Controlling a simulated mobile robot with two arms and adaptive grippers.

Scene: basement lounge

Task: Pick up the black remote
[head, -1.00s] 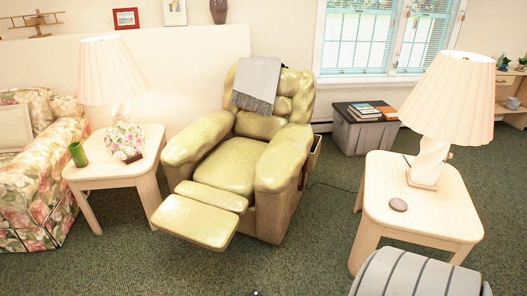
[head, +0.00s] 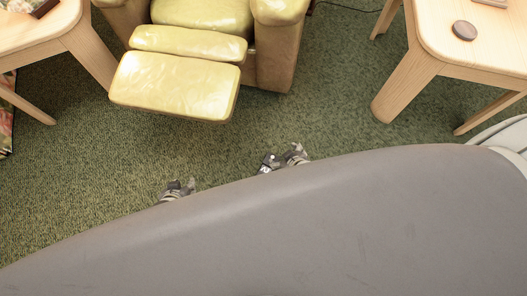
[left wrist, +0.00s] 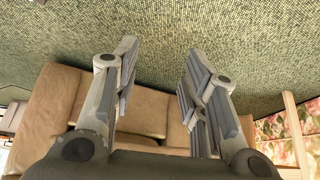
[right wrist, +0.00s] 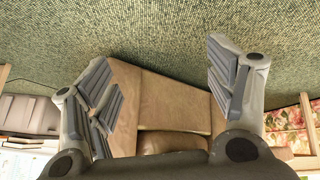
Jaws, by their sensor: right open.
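I cannot make out a black remote in any current view. My left gripper (head: 178,188) shows just past the edge of my grey body in the head view, low over the green carpet. In the left wrist view its fingers (left wrist: 160,52) stand apart with nothing between them. My right gripper (head: 283,160) shows to the right of it, also partly hidden by my body. In the right wrist view its fingers (right wrist: 160,58) are wide apart and empty.
The yellow-green recliner (head: 175,85) stands ahead with its footrest out. A wooden side table (head: 440,50) with a round brown disc (head: 464,30) is at the right, another table (head: 65,40) at the left. Carpet (head: 330,115) between the recliner and right table is clear.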

